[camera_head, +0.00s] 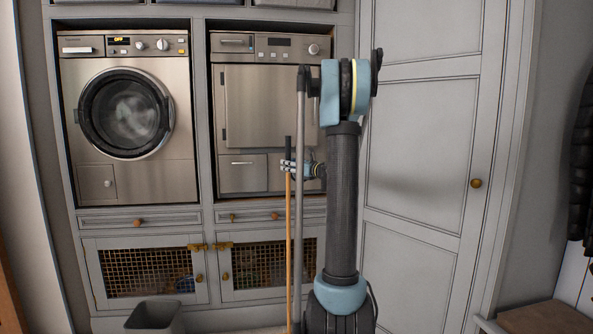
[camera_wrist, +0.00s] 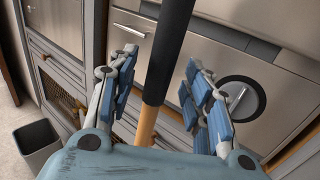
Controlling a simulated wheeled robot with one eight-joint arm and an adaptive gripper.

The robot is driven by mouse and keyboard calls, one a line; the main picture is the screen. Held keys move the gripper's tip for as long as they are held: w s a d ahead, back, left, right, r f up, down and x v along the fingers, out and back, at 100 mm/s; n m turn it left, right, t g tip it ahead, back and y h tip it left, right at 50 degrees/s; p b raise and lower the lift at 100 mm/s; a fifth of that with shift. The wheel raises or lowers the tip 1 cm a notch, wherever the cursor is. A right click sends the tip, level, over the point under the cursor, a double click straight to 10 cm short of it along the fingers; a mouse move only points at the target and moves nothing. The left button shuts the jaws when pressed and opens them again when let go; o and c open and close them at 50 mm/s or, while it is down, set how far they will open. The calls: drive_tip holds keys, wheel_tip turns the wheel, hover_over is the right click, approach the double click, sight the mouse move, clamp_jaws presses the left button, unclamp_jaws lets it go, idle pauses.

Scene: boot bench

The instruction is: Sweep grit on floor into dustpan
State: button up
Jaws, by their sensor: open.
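A long upright handle with a wooden shaft (camera_head: 289,240) and a black top grip stands in front of the appliances in the head view. Its lower end is out of frame, so I cannot see its head. My gripper (camera_head: 291,166) is open at the top part of this handle. In the wrist view, the black grip (camera_wrist: 168,55) and wooden shaft (camera_wrist: 146,126) pass between the spread fingers of my gripper (camera_wrist: 160,65). The fingers appear apart from the handle. No grit or dustpan can be made out in either view.
A grey open bin (camera_head: 153,317) stands on the floor at lower left and also shows in the wrist view (camera_wrist: 37,143). A washing machine (camera_head: 126,115), a second appliance (camera_head: 265,100) and mesh-front cabinets (camera_head: 140,276) line the back. A tall door (camera_head: 420,190) stands at right.

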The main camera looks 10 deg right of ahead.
sight(290, 156)
drive_tip(key=shift+x, duration=0.95)
clamp_jaws()
drive_tip(key=shift+r, duration=0.2)
drive_tip(key=shift+r, duration=1.85)
drive_tip(key=shift+s, duration=0.1)
